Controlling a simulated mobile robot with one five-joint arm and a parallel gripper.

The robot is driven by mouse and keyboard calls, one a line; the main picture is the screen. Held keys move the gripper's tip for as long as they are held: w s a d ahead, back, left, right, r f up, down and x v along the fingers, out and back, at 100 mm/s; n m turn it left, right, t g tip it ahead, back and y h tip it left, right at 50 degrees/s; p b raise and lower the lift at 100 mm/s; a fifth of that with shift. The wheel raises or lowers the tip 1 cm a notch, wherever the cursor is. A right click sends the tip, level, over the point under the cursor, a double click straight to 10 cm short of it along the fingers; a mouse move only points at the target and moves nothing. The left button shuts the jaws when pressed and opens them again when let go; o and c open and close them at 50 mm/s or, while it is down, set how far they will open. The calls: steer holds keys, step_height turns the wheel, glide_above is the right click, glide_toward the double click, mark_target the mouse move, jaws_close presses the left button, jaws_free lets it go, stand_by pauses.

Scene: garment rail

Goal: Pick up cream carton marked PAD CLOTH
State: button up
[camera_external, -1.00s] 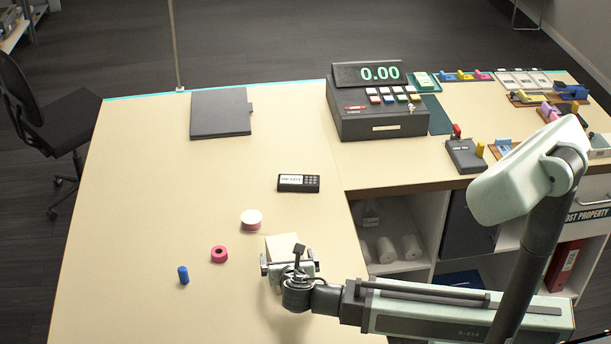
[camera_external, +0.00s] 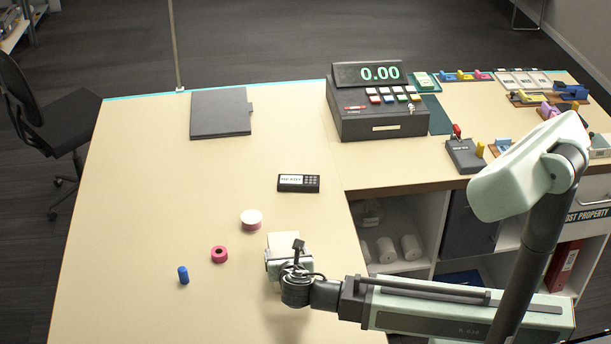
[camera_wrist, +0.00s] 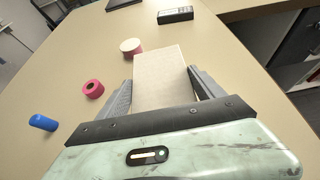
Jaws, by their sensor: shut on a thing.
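The cream carton (camera_external: 283,243) is at the lower middle of the counter, partly hidden behind my gripper in the external view. In the wrist view the carton (camera_wrist: 160,75) is a pale box between my two grey fingers. My gripper (camera_external: 287,262) is shut on it, with a finger at each side. The wrist view also shows my gripper (camera_wrist: 164,95) from behind. I cannot read any marking on the carton. I cannot tell whether it rests on the counter or is just above it.
A dark handheld device (camera_external: 298,183) lies behind. A cash register (camera_external: 380,121) stands farther back. The counter's left part is clear.

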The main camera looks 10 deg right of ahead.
step_height(320, 180, up, 9)
steer(key=p, duration=0.8)
steer(key=shift+r, duration=0.15)
